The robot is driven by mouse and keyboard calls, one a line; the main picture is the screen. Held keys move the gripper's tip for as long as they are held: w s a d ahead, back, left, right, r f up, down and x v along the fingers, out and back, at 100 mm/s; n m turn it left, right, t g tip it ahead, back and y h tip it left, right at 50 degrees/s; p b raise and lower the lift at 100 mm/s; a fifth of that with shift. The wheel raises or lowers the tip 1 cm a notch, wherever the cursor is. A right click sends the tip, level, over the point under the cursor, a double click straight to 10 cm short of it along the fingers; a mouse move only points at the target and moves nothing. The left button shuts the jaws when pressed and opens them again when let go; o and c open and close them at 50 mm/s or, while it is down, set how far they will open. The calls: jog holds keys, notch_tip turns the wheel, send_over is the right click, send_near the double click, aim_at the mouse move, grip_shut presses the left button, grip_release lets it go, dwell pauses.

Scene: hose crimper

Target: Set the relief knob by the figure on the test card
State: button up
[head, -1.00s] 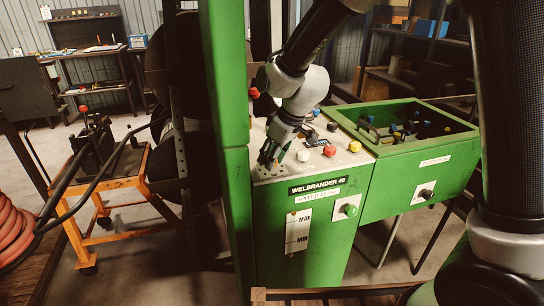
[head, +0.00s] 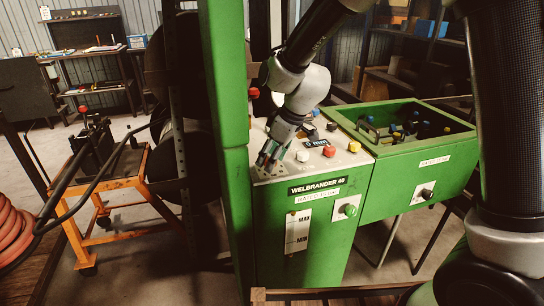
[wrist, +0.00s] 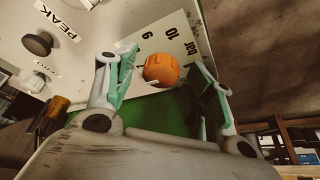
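In the wrist view an orange knob (wrist: 161,70) sits on the white panel beside a printed scale (wrist: 170,38). The scale shows 10 with bar and other figures that I read poorly at this angle. My gripper (wrist: 163,82) is open, one finger on each side of the knob, with a visible gap at each side. In the head view my gripper (head: 268,158) is low over the left front of the panel (head: 285,171) and hides that knob. I cannot make out a test card with a figure in either view.
The green machine (head: 300,235) also carries a white knob (head: 303,155), a red knob (head: 329,151) and a yellow knob (head: 354,146) right of my gripper. A tall green post (head: 225,130) stands close on the left. In the wrist view a black knob (wrist: 37,43) stands by the PEAK label.

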jog(key=shift+r, duration=0.1)
jog(key=v, duration=1.1)
jog(key=shift+d+r, duration=0.2)
jog(key=shift+r, duration=0.15)
jog(key=shift+s, duration=0.1)
